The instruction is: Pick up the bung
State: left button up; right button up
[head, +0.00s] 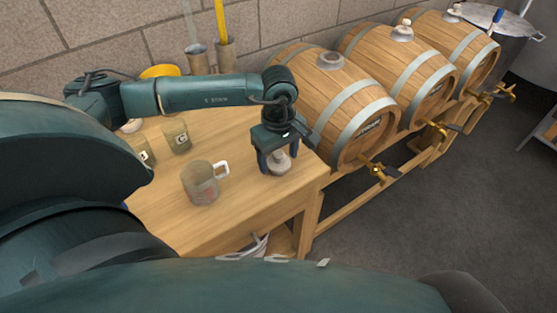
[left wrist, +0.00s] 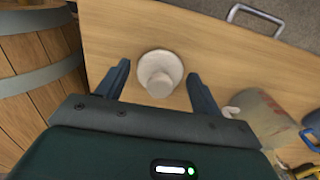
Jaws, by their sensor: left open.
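The bung (head: 279,163) is a pale, off-white stopper with a wide round base and a narrower knob, standing on the wooden table. In the left wrist view the bung (left wrist: 160,73) lies between and slightly beyond my two open fingers, apart from both. My left gripper (head: 274,166) is open and empty, pointing down over the bung near the table's right end. Its fingers (left wrist: 160,85) also show in the left wrist view, one on each side. My right gripper is not in view.
A mug (head: 200,184) stands left of the bung on the table (head: 225,225). Smaller labelled jars (head: 177,136) stand farther left. Several barrels with brass taps rest on a rack (head: 345,210) at right; the nearest barrel (head: 325,95) is close to my gripper.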

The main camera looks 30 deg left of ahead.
pick_arm(q)
jog(key=shift+f, duration=0.65)
jog(key=c, duration=0.8)
jog(key=shift+r, duration=0.1)
